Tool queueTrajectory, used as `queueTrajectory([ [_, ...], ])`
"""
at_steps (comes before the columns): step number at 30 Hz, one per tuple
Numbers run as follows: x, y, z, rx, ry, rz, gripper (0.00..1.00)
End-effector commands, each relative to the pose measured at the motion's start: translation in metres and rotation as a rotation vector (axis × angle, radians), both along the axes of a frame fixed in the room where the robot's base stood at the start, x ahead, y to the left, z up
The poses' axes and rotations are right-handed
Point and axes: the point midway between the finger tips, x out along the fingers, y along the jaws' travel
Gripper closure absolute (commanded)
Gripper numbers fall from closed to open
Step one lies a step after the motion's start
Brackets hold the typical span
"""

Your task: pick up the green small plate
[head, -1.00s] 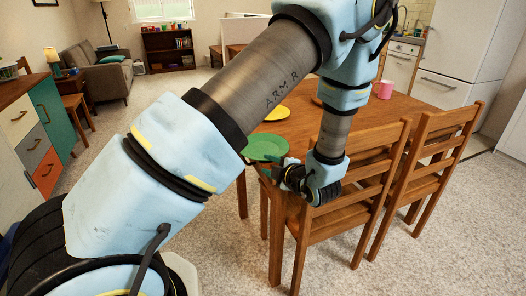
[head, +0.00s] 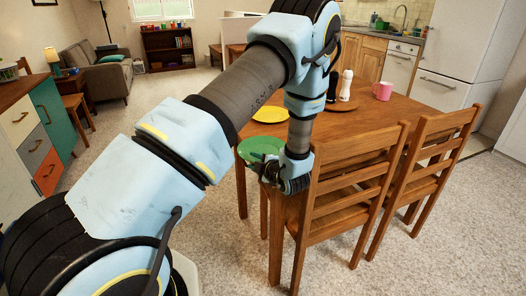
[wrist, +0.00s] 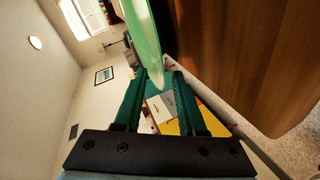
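The green small plate (head: 258,147) lies at the near left edge of the wooden table in the head view. In the wrist view the plate (wrist: 146,40) shows nearly edge-on, with its near rim between or just beyond the fingertips. My gripper (head: 268,166) is low at the table's edge, right by the plate's near side. In the wrist view its two teal fingers (wrist: 158,76) are apart, with a gap on either side of the rim. Contact with the plate cannot be made out. The arm and wrist hide part of the plate's near right side.
The wooden table (head: 375,125) holds a yellow plate (head: 270,115), dark and white shakers (head: 346,84) on a round board, and a pink mug (head: 382,91). Two wooden chairs (head: 345,185) stand close to the right of my gripper. The floor left of the table is open.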

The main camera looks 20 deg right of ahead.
Motion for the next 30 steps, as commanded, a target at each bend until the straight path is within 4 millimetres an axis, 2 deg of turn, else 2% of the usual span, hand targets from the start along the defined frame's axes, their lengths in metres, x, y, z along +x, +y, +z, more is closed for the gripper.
queueTrajectory([
  [2,-0.0001,0.0,-0.0001,0.0,0.0,0.0,0.6],
  [13,-0.0003,0.0001,0.0001,-0.001,-0.001,0.001,1.0],
  [30,-0.0003,0.0,0.0004,-0.001,-0.001,0.001,1.0],
])
